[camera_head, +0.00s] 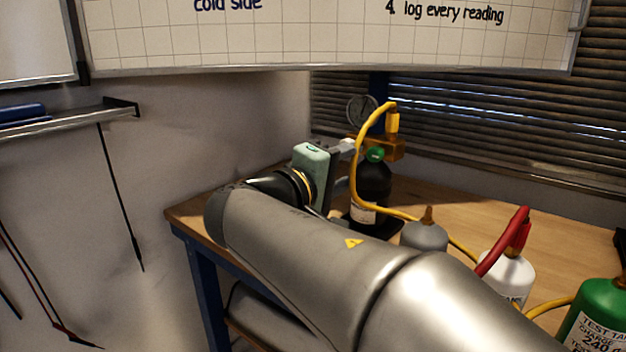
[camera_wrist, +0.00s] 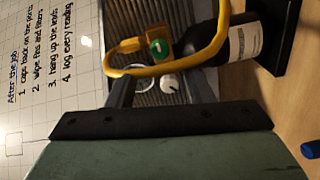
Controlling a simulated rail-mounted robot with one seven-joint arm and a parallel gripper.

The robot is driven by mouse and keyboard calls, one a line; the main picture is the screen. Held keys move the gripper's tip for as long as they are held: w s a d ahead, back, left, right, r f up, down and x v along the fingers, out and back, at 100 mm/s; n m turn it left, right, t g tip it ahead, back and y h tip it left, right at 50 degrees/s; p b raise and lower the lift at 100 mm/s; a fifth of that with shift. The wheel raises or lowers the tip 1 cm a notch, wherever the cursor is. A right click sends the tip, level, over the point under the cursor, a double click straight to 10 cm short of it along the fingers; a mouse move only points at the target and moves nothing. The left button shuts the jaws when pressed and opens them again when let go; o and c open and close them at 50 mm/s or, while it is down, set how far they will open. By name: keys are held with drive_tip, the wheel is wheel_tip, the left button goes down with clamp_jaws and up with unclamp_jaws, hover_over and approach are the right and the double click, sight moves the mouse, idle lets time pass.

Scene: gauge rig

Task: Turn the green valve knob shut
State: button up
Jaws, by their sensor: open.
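The green valve knob (camera_head: 375,153) sits on top of a black bottle (camera_head: 373,183) on the wooden bench, below a brass fitting (camera_head: 385,147). It also shows in the wrist view (camera_wrist: 158,48), with a yellow hose looping close around it. My gripper (camera_head: 350,152) is open, to the left of the knob and near its height in the head view. In the wrist view the knob appears beyond the dark gripper body, and nothing is seen held. I cannot tell the exact gap between fingers and knob. My arm covers the lower part of the bench.
The yellow hose (camera_head: 358,165) arches over the bottle's left side. A round gauge (camera_head: 361,109) stands behind. A grey cylinder (camera_head: 424,236), a white one (camera_head: 507,277) with a red hose, and a green tank (camera_head: 601,315) stand right. Bare bench (camera_head: 470,205) lies behind them.

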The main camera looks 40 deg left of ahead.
drive_tip(key=s+p, duration=0.1)
drive_tip(key=s, duration=0.9)
drive_tip(key=shift+d, duration=0.15)
drive_tip(key=w+d+r+m+g+h+p, duration=0.2)
drive_tip(key=w+d+r+h+p, duration=0.15)
drive_tip(key=d+p, duration=0.45)
drive_tip(key=w+d+r+m+g+h+p, duration=0.2)
drive_tip(key=w+d+r+m+g+p, duration=0.15)
drive_tip(key=d, duration=0.85)
drive_tip(key=w+d+r+m+g+h+p, duration=0.2)
drive_tip(key=w+d+p, duration=0.3)
drive_tip(key=d+p, duration=0.3)
drive_tip(key=s+d+f+m+g+p, duration=0.1)
drive_tip(key=d+f+g+p, duration=0.15)
drive_tip(key=d, duration=0.45)
drive_tip(key=s+d+f+m+g+p, duration=0.1)
drive_tip(key=s+d+f+g, duration=0.15)
drive_tip(key=d, duration=0.35)
drive_tip(key=s+d+f+m+g+y+p, duration=0.5)
drive_tip(key=s+d+f+m+y+p, duration=0.1)
drive_tip(key=s, duration=0.3)
drive_tip(key=shift+d+f+y, duration=0.25)
drive_tip(key=shift+d+y, duration=0.3)
drive_tip(key=shift+d, duration=0.1)
